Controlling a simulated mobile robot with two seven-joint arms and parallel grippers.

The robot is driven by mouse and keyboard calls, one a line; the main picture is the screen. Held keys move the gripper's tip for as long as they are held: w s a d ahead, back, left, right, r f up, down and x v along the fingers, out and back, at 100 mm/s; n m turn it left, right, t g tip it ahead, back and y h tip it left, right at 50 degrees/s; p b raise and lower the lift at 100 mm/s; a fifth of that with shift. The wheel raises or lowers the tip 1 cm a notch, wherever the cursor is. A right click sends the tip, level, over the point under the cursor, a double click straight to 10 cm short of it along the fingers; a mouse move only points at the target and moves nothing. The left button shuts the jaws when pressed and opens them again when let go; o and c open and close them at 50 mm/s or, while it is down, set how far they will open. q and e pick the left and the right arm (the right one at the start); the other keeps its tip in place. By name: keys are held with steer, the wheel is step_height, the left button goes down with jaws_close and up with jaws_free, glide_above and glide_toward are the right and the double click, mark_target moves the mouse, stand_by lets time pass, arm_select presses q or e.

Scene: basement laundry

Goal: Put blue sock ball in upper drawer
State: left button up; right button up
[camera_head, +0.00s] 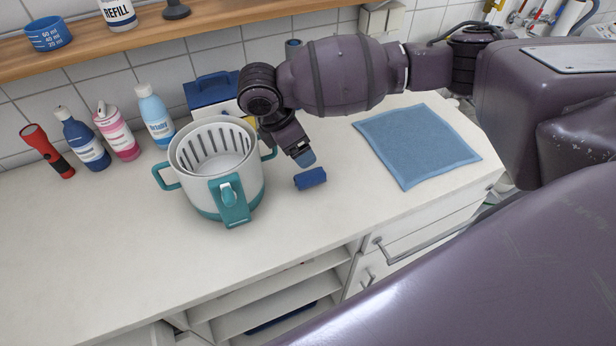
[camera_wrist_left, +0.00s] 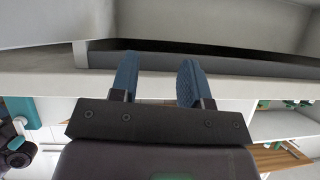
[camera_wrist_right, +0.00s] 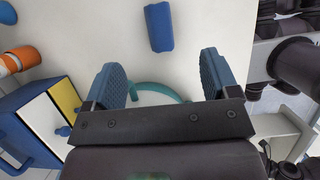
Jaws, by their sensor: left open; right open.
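The blue sock ball (camera_head: 311,178), a small dark-blue roll, lies on the white counter right of the white and teal pot. It also shows in the right wrist view (camera_wrist_right: 158,27), beyond the fingertips. My right gripper (camera_head: 302,156) is open and empty, just behind the sock ball and apart from it; its fingers show in the right wrist view (camera_wrist_right: 160,80). A white drawer front (camera_head: 420,232) with a bar handle is under the counter at the right; the drawer's inside is not visible. My left gripper (camera_wrist_left: 157,78) is open and empty, its fingertips at a grey ledge.
The pot (camera_head: 225,185), with teal handles, stands close left of the sock ball. Bottles (camera_head: 156,118) and a red flashlight (camera_head: 48,152) stand at the back left. A blue cloth (camera_head: 415,143) lies flat at the right. The counter's front left is clear.

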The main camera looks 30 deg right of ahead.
glide_above(308, 174)
steer(key=a, duration=0.2)
step_height(308, 174, down, 6)
steer(key=shift+a+r, duration=0.1)
steer(key=shift+x, duration=3.3)
steer(key=c, duration=1.1)
steer(key=shift+r, duration=0.15)
